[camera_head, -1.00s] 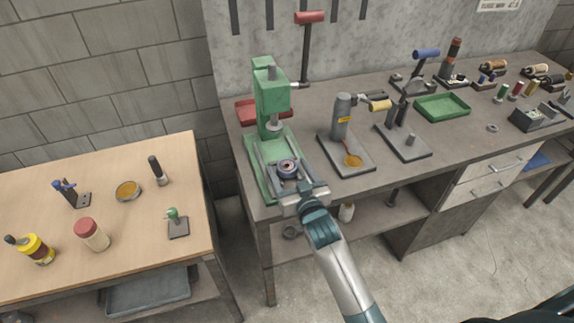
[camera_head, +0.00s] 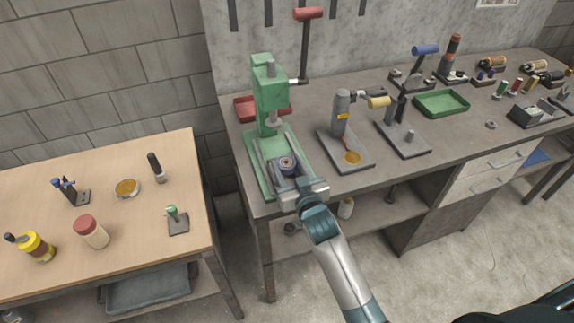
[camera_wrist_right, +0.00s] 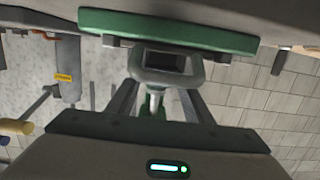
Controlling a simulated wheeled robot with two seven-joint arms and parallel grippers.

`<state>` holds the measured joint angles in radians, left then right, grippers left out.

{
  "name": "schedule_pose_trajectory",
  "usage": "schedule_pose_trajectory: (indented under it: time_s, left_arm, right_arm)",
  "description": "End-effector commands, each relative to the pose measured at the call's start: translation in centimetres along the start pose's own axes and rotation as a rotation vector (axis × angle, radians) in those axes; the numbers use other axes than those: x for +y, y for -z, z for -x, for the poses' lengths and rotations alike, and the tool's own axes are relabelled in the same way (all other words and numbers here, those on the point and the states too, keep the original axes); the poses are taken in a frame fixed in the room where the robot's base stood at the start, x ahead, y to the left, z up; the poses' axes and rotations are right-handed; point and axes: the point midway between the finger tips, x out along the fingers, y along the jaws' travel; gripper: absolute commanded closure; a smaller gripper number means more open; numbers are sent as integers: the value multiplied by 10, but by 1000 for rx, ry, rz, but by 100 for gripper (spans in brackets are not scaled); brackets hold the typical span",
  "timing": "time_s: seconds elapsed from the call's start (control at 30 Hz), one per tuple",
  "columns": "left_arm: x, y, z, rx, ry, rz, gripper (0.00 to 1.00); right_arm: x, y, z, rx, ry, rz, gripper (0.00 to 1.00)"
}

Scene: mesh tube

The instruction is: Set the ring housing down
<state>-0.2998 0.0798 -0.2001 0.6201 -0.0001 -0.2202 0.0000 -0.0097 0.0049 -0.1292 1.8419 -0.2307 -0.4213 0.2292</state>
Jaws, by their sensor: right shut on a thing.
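The ring housing (camera_head: 287,161) is a small dark ring with a paler centre in the head view, at the front of the green press (camera_head: 270,97). My right gripper (camera_head: 292,178) reaches in from the front of the bench and is shut on it. In the right wrist view a grey rounded block with a dark opening (camera_wrist_right: 172,62) sits between my fingers, close to the green press base (camera_wrist_right: 168,30). The fingers and wrist partly hide the housing's underside, so I cannot tell whether it touches the base. My left gripper is not in view.
The press ram hangs just behind the housing. A grey stand (camera_head: 341,115) on its plate is to the right, with another lever stand (camera_head: 402,130) beyond it. A green tray (camera_head: 441,104) lies farther right. A separate wooden table (camera_head: 110,205) stands at left.

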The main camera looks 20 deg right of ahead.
Motion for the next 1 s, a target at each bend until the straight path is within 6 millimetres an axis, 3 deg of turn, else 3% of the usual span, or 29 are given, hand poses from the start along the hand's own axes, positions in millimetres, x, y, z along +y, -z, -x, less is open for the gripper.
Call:
schedule_pose_trajectory:
  time_s: [0.23, 0.6, 0.83, 1.0]
  left_arm:
    - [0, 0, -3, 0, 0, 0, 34]
    - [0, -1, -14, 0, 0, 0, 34]
    - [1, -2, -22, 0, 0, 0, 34]
    - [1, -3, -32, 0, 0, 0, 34]
  right_arm:
    - [0, 8, 0, 4, 0, 0, 84]
    - [0, 41, 6, 6, 1, 0, 84]
    - [28, 56, 5, 6, -1, 4, 84]
    - [59, 75, 4, 7, -2, 5, 84]
